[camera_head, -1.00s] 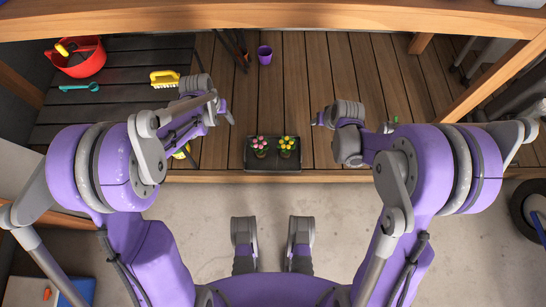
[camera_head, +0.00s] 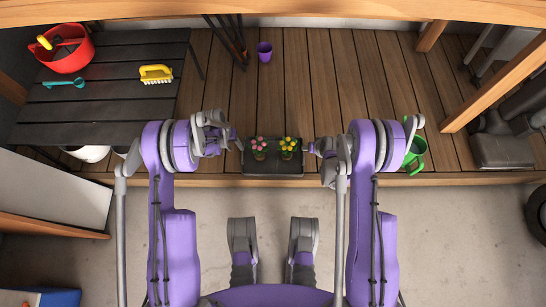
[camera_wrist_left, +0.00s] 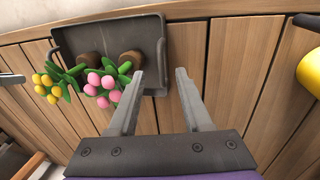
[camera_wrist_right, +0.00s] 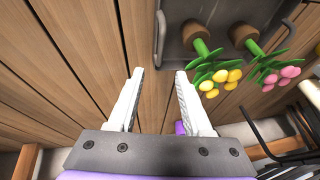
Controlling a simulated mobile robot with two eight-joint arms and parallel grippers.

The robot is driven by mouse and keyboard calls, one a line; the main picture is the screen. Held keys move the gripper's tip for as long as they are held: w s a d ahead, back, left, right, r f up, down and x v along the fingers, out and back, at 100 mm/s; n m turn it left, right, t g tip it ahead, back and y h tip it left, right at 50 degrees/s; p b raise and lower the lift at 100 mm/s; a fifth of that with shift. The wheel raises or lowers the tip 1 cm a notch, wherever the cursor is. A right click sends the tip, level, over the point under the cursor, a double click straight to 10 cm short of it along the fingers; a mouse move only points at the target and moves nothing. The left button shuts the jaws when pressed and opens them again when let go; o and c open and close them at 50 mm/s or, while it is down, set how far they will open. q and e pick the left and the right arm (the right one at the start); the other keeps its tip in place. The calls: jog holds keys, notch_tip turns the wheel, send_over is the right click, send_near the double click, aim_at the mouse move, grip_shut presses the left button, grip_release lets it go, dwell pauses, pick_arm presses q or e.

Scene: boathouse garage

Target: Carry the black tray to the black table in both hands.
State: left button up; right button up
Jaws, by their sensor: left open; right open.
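The black tray (camera_head: 273,170) lies on the wooden deck near its front edge. It holds a pink-flowered pot (camera_head: 259,149) and a yellow-flowered pot (camera_head: 288,149). My left gripper (camera_head: 238,143) is open beside the tray's left end; in the left wrist view its fingers (camera_wrist_left: 158,80) are by the tray's end wall (camera_wrist_left: 161,68). My right gripper (camera_head: 308,148) is open beside the right end; in the right wrist view its fingers (camera_wrist_right: 158,77) are empty, close to the tray handle (camera_wrist_right: 160,38). The black table (camera_head: 110,100) stands at the left.
On the table are a red bucket (camera_head: 72,58), a yellow brush (camera_head: 156,73) and a teal tool (camera_head: 64,83). A purple cup (camera_head: 264,52) stands on the deck behind the tray, and a green watering can (camera_head: 417,152) at the right. Concrete floor lies in front.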

aim_at(242, 156)
pick_arm(q)
jog(key=f, duration=0.3)
jog(key=d+f, duration=0.1)
jog(key=f, duration=0.3)
jog(key=d+f, duration=0.1)
jog(key=f, duration=0.2)
jog(key=shift+f, duration=0.25)
pick_arm(e)
jog(key=x, duration=1)
jog(key=shift+w+a+f, duration=0.1)
jog(key=shift+w+f, duration=0.05)
jog(key=shift+f, duration=0.15)
pick_arm(q)
grip_shut()
pick_arm(e)
grip_shut()
